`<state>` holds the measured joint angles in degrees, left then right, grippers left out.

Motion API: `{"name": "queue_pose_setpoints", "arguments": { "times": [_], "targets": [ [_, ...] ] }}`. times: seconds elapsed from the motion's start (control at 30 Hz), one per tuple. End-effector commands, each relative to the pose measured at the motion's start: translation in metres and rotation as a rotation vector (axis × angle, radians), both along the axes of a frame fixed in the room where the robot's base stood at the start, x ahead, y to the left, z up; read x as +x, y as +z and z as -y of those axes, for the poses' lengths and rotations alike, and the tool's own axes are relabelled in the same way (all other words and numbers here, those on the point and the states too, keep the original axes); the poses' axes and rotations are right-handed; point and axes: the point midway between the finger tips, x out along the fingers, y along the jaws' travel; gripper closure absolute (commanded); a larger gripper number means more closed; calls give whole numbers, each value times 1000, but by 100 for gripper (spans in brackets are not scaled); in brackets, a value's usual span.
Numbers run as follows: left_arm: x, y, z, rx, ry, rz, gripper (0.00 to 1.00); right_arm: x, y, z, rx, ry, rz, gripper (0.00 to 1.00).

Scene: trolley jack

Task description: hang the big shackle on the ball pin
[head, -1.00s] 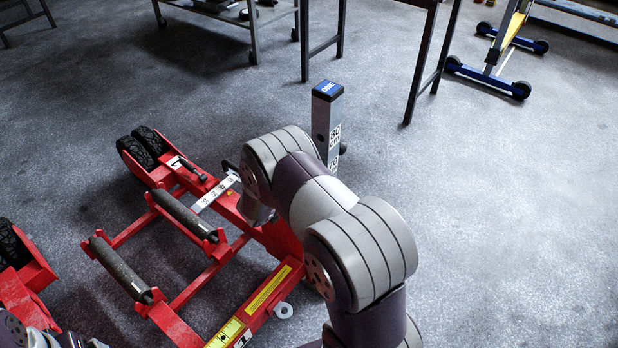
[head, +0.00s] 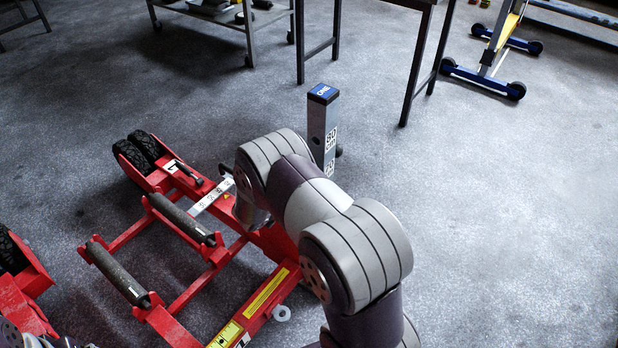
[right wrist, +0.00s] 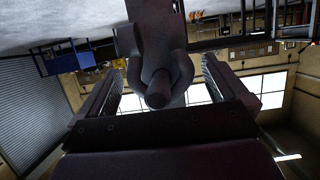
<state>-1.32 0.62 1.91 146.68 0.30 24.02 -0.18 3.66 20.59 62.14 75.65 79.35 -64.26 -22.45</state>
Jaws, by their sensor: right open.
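My right gripper (right wrist: 158,80) is open in the right wrist view, with one finger at each side. Between the fingers is a dark rounded, shackle-like piece (right wrist: 183,70), with gaps to both fingers. The blunt round end of a pin (right wrist: 158,92) points toward the camera at its middle. The piece appears to lie around the pin, but the dark picture does not show whether it hangs freely. A grey plate (right wrist: 143,20) is behind them. In the head view my right arm hides the gripper, shackle and pin. My left gripper does not show.
A red trolley jack (head: 262,300) with black rollers (head: 118,272) stands at the left, close to my right arm. A grey post with a blue cap (head: 322,122) rises behind the arm. Table legs (head: 420,70) are at the back. The floor at the right is clear.

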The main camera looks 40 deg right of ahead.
Motion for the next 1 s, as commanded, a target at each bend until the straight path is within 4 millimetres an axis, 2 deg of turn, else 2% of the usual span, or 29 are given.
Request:
{"name": "queue_pose_setpoints", "arguments": {
  "times": [0.4, 0.5, 0.63, 0.87, 0.97, 1.0],
  "targets": [
    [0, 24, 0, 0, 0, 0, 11, -23, 36, -86, -1, 5, 1, 0],
    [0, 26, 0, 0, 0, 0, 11, -28, 41, -101, -1, 3, 3, 0],
    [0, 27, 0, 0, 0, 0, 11, -31, 43, -109, -1, 2, 2, 0],
    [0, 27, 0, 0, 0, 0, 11, -31, 41, -111, 10, -1, 9, 0],
    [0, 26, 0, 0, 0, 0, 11, -17, 18, -126, 131, 99, 8, 0],
    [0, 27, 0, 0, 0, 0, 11, -8, 2, -141, 217, 205, -22, 0]
  ]
}}
